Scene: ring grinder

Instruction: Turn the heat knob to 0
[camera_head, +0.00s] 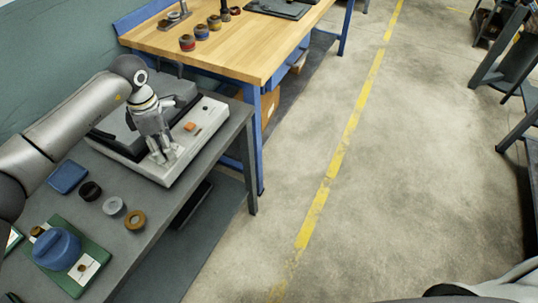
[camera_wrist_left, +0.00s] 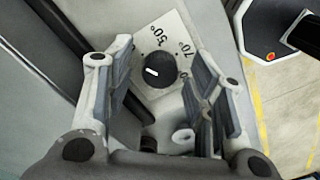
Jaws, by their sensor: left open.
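The heat knob (camera_wrist_left: 155,71) is a black round dial with a white pointer mark, on a white plate (camera_wrist_left: 171,32) printed with 50° and 70°. In the left wrist view the pointer mark faces the left of the picture. My left gripper (camera_wrist_left: 160,85) is open, with one finger on each side of the knob and apparent gaps to it. In the head view my left gripper (camera_head: 162,157) is over the front of the white machine (camera_head: 205,140) and hides the knob. My right gripper is not in view.
The machine has an orange switch (camera_head: 190,127). Several rings, such as a brass one (camera_head: 135,220), and a blue round item (camera_head: 56,249) on a green board lie on the grey table. A wooden workbench (camera_head: 250,50) stands behind.

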